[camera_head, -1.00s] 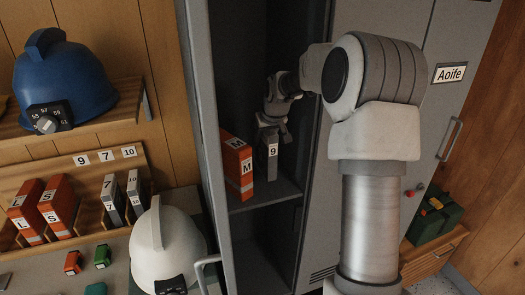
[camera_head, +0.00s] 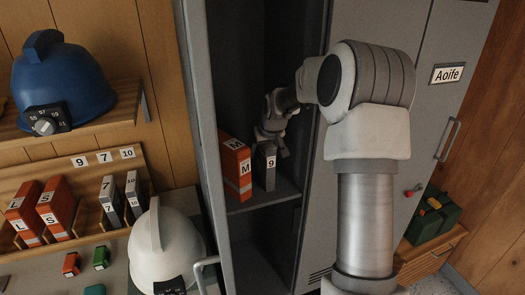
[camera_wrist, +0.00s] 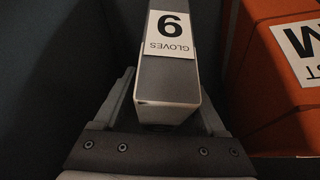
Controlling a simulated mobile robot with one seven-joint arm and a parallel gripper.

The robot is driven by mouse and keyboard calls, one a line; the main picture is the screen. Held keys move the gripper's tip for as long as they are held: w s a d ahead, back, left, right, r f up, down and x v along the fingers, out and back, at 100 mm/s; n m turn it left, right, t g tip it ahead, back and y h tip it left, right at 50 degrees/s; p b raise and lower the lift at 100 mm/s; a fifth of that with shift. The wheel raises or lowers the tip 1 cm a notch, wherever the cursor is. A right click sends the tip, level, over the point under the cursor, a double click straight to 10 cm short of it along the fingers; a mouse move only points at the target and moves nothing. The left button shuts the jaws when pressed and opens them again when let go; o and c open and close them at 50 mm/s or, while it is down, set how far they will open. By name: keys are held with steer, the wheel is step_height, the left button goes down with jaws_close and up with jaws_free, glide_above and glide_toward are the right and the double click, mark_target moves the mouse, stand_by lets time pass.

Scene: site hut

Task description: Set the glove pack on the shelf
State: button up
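The grey glove pack (camera_head: 265,168), labelled 9, is upright in the open locker, on the shelf (camera_head: 262,198) as far as I can tell. It is just right of the orange pack marked M. In the wrist view the glove pack (camera_wrist: 170,78) shows its 9 GLOVES label between my fingers. My gripper (camera_head: 271,140) is at the top of the pack. In the wrist view my gripper (camera_wrist: 168,105) has its fingers spread on either side of the pack, with a gap visible at the left. The pack's far side is hidden.
The orange M pack (camera_head: 236,168) stands close on the left; it also shows in the wrist view (camera_wrist: 275,75). The locker's left wall (camera_head: 202,110) and the closed Aoife door (camera_head: 440,110) flank the opening. A white helmet (camera_head: 165,245) is outside, at lower left.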

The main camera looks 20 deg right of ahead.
steer(key=shift+r, duration=0.15)
steer(key=b+v, duration=0.1)
steer(key=v, duration=0.9)
steer(key=shift+s+r, duration=0.1)
steer(key=shift+r, duration=0.15)
steer(key=shift+v, duration=0.8)
